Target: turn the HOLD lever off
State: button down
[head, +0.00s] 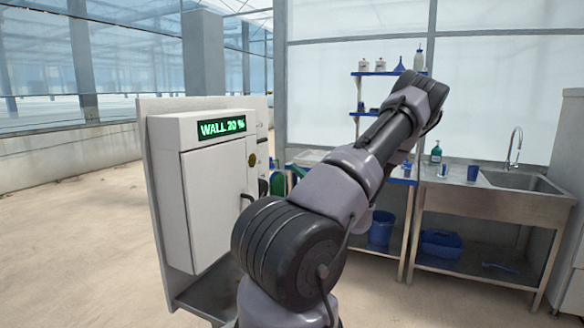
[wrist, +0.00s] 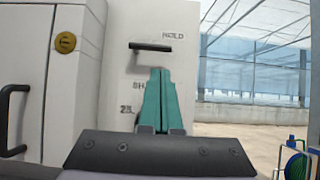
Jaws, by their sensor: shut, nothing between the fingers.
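The HOLD lever (wrist: 150,47) is a black bar lying level on a white panel (wrist: 122,62) in the wrist view, with a "HOLD" label to its upper right. My gripper (wrist: 160,72) shows teal fingers, shut together and empty. Their tips are just below the lever in the picture; I cannot tell whether they touch it. The fingers partly cover lower markings on the panel. In the head view, a white cabinet (head: 215,210) has a green display (head: 222,127) reading "WALL 20 %". My gripper and the lever cannot be made out there.
A round yellow lock (wrist: 65,42) and a black handle (wrist: 8,115) are left of the panel in the wrist view. In the head view, a steel sink bench (head: 500,200) stands right, with a blue bucket (head: 381,230) nearby. The floor at left is clear.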

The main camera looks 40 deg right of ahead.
aim_at(264, 140)
jog(key=x, duration=1.1)
jog(key=shift+w+a+r, duration=0.15)
jog(key=shift+w+r, duration=0.05)
jog(key=shift+w, duration=0.05)
jog(key=shift+r+n+g+y, duration=0.15)
jog(key=shift+n+g+y, duration=0.1)
jog(key=shift+n+y, duration=0.35)
jog(key=shift+r+n+g+y, duration=0.25)
jog(key=shift+n+y, duration=0.15)
jog(key=shift+n, duration=0.3)
notch_tip(264, 140, up, 4)
jog(key=n+g+y, duration=0.2)
jog(key=n, duration=0.3)
jog(key=n+g+y, duration=0.1)
jog(key=n+g, duration=0.2)
jog(key=n, duration=0.1)
jog(key=n+g+y, duration=0.2)
jog(key=n, duration=0.3)
jog(key=shift+a+r+n+g+y, duration=0.15)
jog(key=shift+n+g+y, duration=0.15)
jog(key=shift+g, duration=0.1)
jog(key=shift+s, duration=0.1)
